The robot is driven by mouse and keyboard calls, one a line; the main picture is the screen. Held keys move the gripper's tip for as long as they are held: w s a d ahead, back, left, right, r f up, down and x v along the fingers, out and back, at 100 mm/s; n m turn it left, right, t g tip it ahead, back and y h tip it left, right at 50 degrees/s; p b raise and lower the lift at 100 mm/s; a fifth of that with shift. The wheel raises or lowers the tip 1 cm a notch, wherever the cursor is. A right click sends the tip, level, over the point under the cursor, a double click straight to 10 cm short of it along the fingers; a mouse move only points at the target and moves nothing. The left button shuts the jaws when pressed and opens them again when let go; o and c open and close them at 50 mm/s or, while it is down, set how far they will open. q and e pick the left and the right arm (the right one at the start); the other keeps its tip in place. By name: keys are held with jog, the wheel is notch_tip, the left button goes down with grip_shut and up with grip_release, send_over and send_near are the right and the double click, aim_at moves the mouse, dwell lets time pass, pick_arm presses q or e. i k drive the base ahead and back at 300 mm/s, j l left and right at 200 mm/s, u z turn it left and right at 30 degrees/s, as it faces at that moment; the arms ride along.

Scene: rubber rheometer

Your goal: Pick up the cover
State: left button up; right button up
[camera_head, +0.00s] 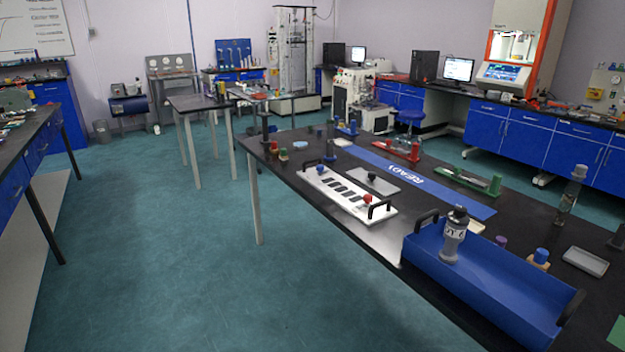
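No part in view is labelled as a cover, so I cannot tell for sure which one it is. Neither of my grippers is in view, and nothing is seen touching these plates.
Open teal floor (190,250) lies to the left.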

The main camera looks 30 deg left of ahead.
aim_at(370, 178)
jog(key=u, duration=0.55)
jog(key=i+j, duration=0.3)
jog(key=i+j+z, duration=0.1)
jog(key=i+j, duration=0.2)
jog(key=j, duration=0.15)
jog(key=i+j, duration=0.25)
jog(key=j, duration=0.15)
jog(key=i+j+z, duration=0.1)
jog(key=i+j, duration=0.45)
jog(key=j, duration=0.25)
jog(key=i+j+z, duration=0.1)
jog(key=i+j, duration=0.15)
jog(key=j, duration=0.15)
